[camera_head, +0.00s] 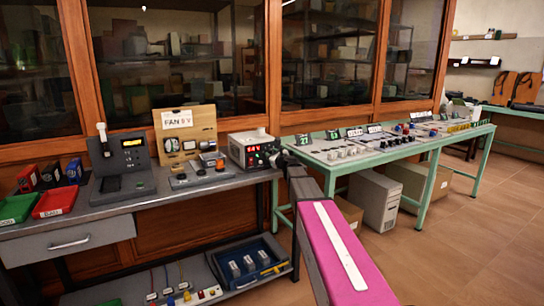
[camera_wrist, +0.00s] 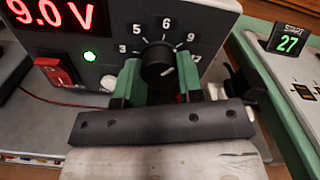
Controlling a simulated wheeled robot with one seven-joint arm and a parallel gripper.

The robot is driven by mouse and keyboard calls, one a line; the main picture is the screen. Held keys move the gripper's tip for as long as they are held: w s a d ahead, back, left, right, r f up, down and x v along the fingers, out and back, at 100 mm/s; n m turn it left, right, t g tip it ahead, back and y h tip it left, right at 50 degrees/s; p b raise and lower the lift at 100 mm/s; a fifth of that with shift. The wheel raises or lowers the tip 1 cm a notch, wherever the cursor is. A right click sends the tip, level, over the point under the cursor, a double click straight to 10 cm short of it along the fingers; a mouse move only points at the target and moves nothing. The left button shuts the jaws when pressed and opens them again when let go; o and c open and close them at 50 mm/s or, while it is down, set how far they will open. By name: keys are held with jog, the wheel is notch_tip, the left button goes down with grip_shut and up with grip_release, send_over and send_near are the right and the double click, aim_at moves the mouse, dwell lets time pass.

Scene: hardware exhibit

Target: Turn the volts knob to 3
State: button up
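The volts knob (camera_wrist: 158,62) is a black round knob on the front of a power supply (camera_head: 250,149), with a white dial of numbers around its top. In the wrist view the red display (camera_wrist: 50,14) reads 9.0 V. My gripper (camera_wrist: 159,80) has its two green fingers on the left and right of the knob, very close to its sides. I cannot tell whether both fingers touch it. The knob's lower part and the right of the dial are partly hidden. In the head view my gripper (camera_head: 280,160) is at the supply's front, hiding the knob.
A red switch (camera_wrist: 55,75) and a lit green lamp (camera_wrist: 90,57) are left of the knob. A green-framed table (camera_head: 345,160) with control panels stands to the right. Grey devices (camera_head: 120,160) occupy the bench to the left.

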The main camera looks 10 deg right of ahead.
jog(key=c, duration=0.3)
jog(key=n, duration=0.5)
jog(key=shift+n, duration=0.3)
jog(key=n, duration=0.8)
jog(key=shift+r, duration=0.1)
jog(key=n, duration=0.5)
jog(key=shift+r+n, duration=0.1)
jog(key=shift+n, duration=0.2)
jog(key=n, duration=0.4)
jog(key=shift+n, duration=0.3)
